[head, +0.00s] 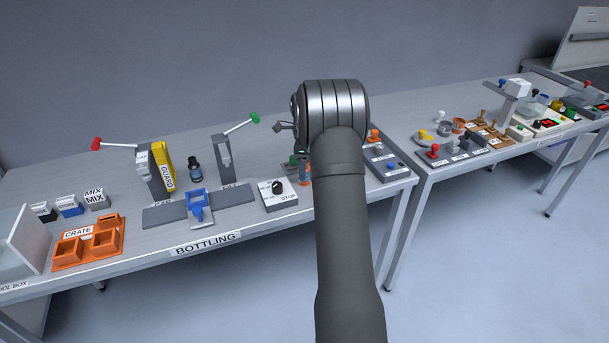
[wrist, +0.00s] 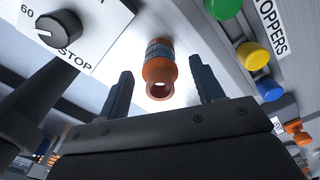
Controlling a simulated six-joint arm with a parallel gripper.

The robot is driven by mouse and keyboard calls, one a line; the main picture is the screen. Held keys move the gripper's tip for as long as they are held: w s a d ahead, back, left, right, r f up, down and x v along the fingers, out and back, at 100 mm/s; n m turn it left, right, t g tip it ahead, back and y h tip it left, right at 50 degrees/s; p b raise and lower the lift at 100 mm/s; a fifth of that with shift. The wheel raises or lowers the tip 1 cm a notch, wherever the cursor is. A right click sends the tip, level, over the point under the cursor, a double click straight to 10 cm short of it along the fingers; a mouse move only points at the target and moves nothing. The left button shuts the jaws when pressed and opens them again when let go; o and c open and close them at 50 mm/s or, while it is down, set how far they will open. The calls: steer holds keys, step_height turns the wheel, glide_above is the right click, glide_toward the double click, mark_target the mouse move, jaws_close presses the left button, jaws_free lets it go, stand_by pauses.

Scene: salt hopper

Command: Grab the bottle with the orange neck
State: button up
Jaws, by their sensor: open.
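The bottle with the orange neck (wrist: 160,70) shows in the wrist view with its open orange mouth towards the camera and a blue band behind the neck. My gripper (wrist: 161,67) is open, with one dark finger on each side of the bottle. Gaps show between the bottle and both fingers, and I cannot tell how deep it sits between them. In the head view the bottle (head: 305,172) is partly visible on the bottling table at the left edge of my arm. My arm hides most of the gripper there.
A white box with a black STOP knob (wrist: 58,30) stands beside the bottle; the knob box (head: 279,194) also shows in the head view. The stoppers rack (wrist: 268,40) lies on the other side. A dark bottle (head: 195,169) and an orange crate (head: 88,243) are further left.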

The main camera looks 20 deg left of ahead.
step_height(320, 180, down, 2)
steer(key=shift+f, duration=0.1)
steer(key=c, duration=1.1)
steer(key=shift+r, duration=0.2)
